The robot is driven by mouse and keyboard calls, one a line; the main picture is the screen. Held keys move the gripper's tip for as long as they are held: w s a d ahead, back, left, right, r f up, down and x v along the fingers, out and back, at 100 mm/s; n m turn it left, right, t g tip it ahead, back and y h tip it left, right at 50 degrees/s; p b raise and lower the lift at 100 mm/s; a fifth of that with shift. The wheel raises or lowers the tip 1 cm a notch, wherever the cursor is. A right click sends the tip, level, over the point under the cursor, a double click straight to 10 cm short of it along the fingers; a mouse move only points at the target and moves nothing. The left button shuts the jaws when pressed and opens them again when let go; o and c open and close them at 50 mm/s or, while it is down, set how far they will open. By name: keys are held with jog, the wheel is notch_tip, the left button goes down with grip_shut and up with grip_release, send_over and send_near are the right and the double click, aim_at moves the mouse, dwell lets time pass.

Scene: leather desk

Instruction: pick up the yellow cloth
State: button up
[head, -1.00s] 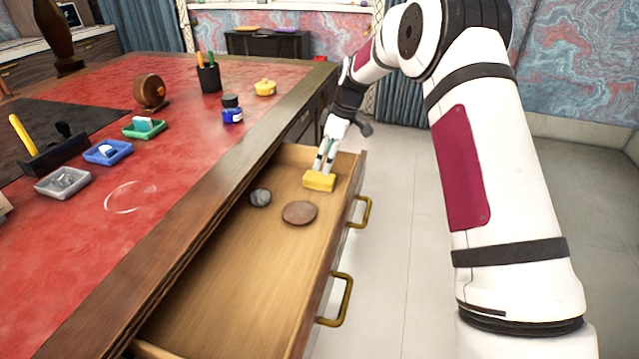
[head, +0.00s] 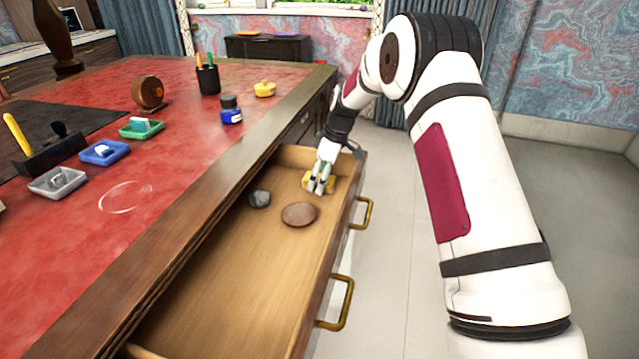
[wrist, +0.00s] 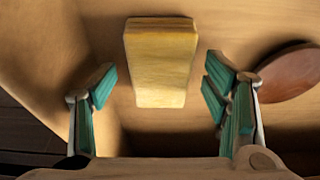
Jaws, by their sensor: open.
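The yellow cloth (head: 329,184) lies in the open drawer, near its far end, as a folded block. In the head view my gripper (head: 318,189) is down in the drawer in front of it and hides most of it. In the wrist view the yellow cloth (wrist: 160,62) shows whole, between and just beyond the lines of the two fingers. My gripper (wrist: 160,92) is open and empty, with a teal-padded finger on each side and a gap to the cloth on both sides.
A brown disc (head: 299,214) lies close by in the drawer (head: 235,275); in the wrist view the disc (wrist: 290,73) is just beyond the right finger. A dark grey stone (head: 260,198) sits near the desk side. The drawer's near part is clear.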

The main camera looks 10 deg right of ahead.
jog(key=shift+f, duration=0.25)
dwell(0.4)
jog(key=c, duration=1.2)
